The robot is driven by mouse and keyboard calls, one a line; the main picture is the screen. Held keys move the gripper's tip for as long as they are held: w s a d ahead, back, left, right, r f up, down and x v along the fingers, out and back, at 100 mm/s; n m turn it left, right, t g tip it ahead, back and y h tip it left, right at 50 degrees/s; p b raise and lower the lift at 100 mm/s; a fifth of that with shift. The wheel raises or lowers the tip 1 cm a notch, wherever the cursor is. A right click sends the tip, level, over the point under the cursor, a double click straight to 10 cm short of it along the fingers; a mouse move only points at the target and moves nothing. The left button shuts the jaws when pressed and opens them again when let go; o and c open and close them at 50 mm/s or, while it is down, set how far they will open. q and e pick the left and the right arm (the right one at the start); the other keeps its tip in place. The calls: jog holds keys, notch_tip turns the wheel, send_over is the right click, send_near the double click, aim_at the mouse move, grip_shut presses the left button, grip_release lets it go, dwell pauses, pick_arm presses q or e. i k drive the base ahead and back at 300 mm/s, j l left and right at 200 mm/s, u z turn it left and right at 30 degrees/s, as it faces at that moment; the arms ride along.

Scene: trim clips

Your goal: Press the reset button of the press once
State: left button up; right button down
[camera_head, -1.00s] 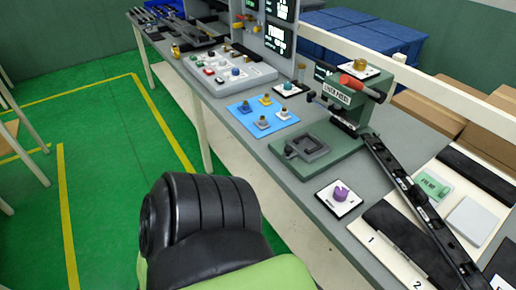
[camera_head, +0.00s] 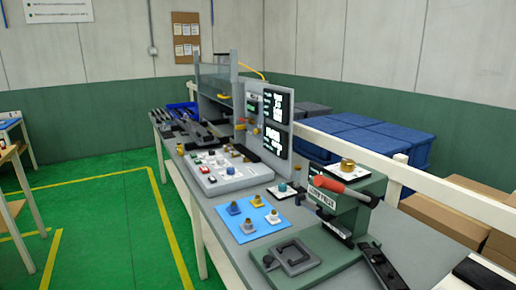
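The green lever press (camera_head: 345,210) stands on the workbench at the right of centre, with a red-orange handle (camera_head: 328,184) and a lettered label on its front. A brass-coloured round piece (camera_head: 347,165) sits on a white plate on top of it. A teal round piece (camera_head: 282,187) sits on another white plate on the bench, left of the press. I cannot tell which piece is the reset button. A grey square frame (camera_head: 292,257) lies on the green base in front of the press. Neither of my grippers is in view.
A blue mat (camera_head: 240,228) with several small knob-like pieces lies left of the press. A grey panel (camera_head: 222,181) with several buttons and two dark displays (camera_head: 275,108) stand farther back. Blue bins (camera_head: 370,140) and cardboard boxes (camera_head: 445,215) are behind a cream rail. Green floor at left is clear.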

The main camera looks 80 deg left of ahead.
aim_at(212, 180)
jog(key=u, duration=1.45)
jog(key=i+l, duration=0.05)
